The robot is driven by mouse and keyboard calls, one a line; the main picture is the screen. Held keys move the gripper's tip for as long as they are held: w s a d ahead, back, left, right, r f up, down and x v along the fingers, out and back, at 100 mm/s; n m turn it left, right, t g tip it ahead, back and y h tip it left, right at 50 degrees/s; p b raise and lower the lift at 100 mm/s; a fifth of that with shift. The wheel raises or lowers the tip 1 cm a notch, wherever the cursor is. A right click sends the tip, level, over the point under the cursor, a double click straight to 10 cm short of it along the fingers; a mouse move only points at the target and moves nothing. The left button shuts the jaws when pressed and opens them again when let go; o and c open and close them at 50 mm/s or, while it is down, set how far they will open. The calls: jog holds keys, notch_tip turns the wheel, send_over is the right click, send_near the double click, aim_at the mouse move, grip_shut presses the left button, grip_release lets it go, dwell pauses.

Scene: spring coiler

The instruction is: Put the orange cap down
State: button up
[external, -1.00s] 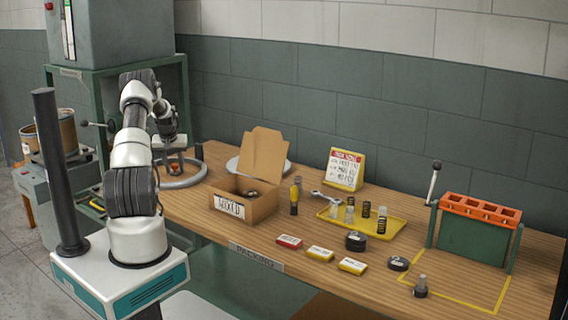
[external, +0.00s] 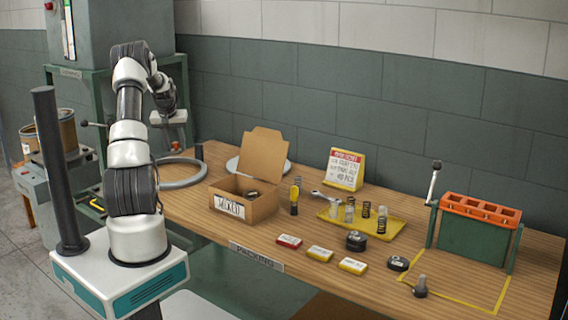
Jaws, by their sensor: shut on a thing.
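My gripper (external: 177,143) is at the left end of the workbench, raised above the bench beside the grey ring. I see no orange cap lying on the workbench (external: 225,222).
A grey ring (external: 203,171) lies below my gripper. An open cardboard box (external: 262,207), a yellow tray (external: 388,231) with springs, a sign (external: 344,168), small labelled boxes and an orange-topped green rack (external: 470,238) stand to the right. The front left bench is clear.

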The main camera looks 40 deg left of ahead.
jog(key=s+d+m, duration=0.2)
jog(key=s+d, duration=0.9)
jog(key=d, duration=0.5)
jog(key=shift+h, duration=0.3)
jog(key=f, duration=0.2)
jog(key=f+b, duration=0.1)
jog(key=f, duration=0.1)
jog(key=d+f, duration=0.1)
jog(key=f, duration=0.1)
jog(key=shift+s, duration=0.35)
jog(key=shift+f+b, duration=0.7)
jog(key=shift+f, duration=1.55)
jog(key=shift+f, duration=0.15)
jog(key=o, duration=1.1)
jog(key=shift+o, duration=0.2)
